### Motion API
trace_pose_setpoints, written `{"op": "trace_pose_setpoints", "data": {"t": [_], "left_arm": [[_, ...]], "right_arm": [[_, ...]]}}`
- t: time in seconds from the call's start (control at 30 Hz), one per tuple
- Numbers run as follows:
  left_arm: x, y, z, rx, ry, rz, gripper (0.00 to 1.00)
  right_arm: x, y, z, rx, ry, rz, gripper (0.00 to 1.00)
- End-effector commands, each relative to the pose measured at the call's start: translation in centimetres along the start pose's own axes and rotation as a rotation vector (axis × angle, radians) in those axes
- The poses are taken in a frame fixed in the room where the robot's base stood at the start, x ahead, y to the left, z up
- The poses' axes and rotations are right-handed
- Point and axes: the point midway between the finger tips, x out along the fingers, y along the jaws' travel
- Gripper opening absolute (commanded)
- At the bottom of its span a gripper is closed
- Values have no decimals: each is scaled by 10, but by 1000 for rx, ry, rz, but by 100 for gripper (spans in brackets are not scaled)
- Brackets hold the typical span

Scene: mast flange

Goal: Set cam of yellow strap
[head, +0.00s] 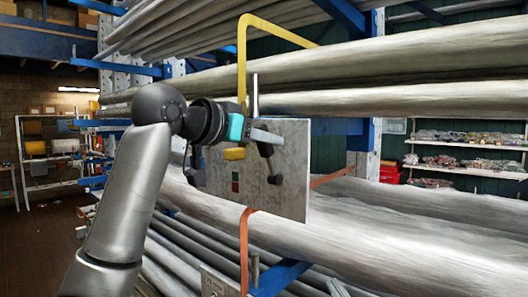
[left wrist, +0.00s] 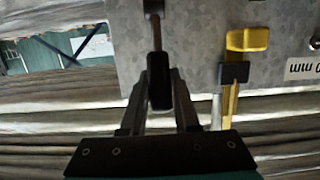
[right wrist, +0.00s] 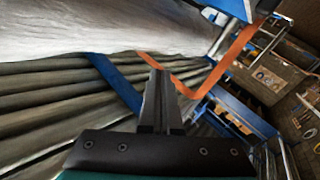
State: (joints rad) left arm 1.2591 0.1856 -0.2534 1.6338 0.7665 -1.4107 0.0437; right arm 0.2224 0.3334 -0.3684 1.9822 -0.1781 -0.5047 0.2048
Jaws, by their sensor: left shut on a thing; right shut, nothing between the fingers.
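The yellow strap (head: 241,60) comes over the upper grey roll and hangs down in front of a grey metal plate (head: 290,150). Its yellow end piece (head: 235,153) lies at the plate. In the left wrist view the yellow piece (left wrist: 247,40) and a black buckle (left wrist: 233,73) sit right of my fingers, apart from them. My left gripper (head: 268,137) is shut on a black-ended lever (left wrist: 158,82) at the plate. My right gripper (right wrist: 161,78) is shut and empty, near an orange strap (right wrist: 165,62); it is out of the head view.
Long grey wrapped rolls (head: 420,235) fill the blue rack above and below the plate. The orange strap hangs below the plate (head: 243,250). Shelves (head: 465,155) stand behind at right. Open floor (head: 45,235) is at left.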

Motion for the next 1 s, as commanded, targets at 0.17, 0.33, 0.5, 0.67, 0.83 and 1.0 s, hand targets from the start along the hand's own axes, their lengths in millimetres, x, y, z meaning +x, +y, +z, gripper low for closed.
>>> {"op": "trace_pose_setpoints", "data": {"t": [0.17, 0.33, 0.5, 0.67, 0.83, 1.0], "left_arm": [[-1, 0, -3, 1, 9, -1, 0], [-1, 0, -3, 1, 9, -1, 0], [-1, 0, -3, 1, 9, -1, 0], [-1, 0, -3, 1, 10, -1, 0], [-1, 0, -3, 1, 10, -1, 0], [-1, 0, -3, 1, 10, -1, 0]], "right_arm": [[6, 9, -66, -236, 76, -31, 0], [3, 10, -122, -476, 148, -66, 0], [-8, 5, -173, -738, 229, -100, 0], [-26, -4, -216, -1004, 318, -126, 0], [-49, -17, -249, -1280, 413, -147, 0], [-66, -26, -268, -1481, 483, -153, 0]]}}
